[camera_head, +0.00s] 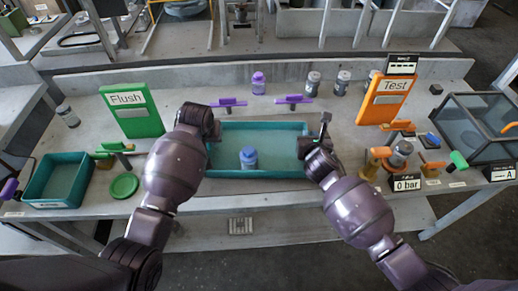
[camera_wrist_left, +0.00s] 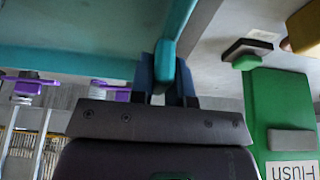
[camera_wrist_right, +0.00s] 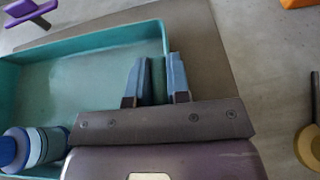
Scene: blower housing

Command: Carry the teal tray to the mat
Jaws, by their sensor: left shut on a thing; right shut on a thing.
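The teal tray (camera_head: 265,128) is in the middle of the bench in the head view, with a blue-capped bottle (camera_head: 249,158) standing in it. My left gripper (camera_head: 211,135) is shut on its left wall; the left wrist view shows the fingers (camera_wrist_left: 168,78) around the teal wall (camera_wrist_left: 175,35). My right gripper (camera_head: 314,147) is shut on its right wall; the right wrist view shows the fingers (camera_wrist_right: 157,78) there beside the tray (camera_wrist_right: 85,45). A flat grey-brown area (camera_wrist_right: 205,40) lies under and beside the tray, possibly the mat. I cannot tell whether the tray is lifted.
Two purple-handled parts (camera_head: 293,99) and a purple bottle (camera_head: 258,84) stand behind the tray. A green Flush panel (camera_head: 132,112) stands left, an orange Test panel (camera_head: 386,99) right. Another teal tray (camera_head: 32,190) is far left. Valve fittings (camera_head: 401,153) and a glass box (camera_head: 478,127) are right.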

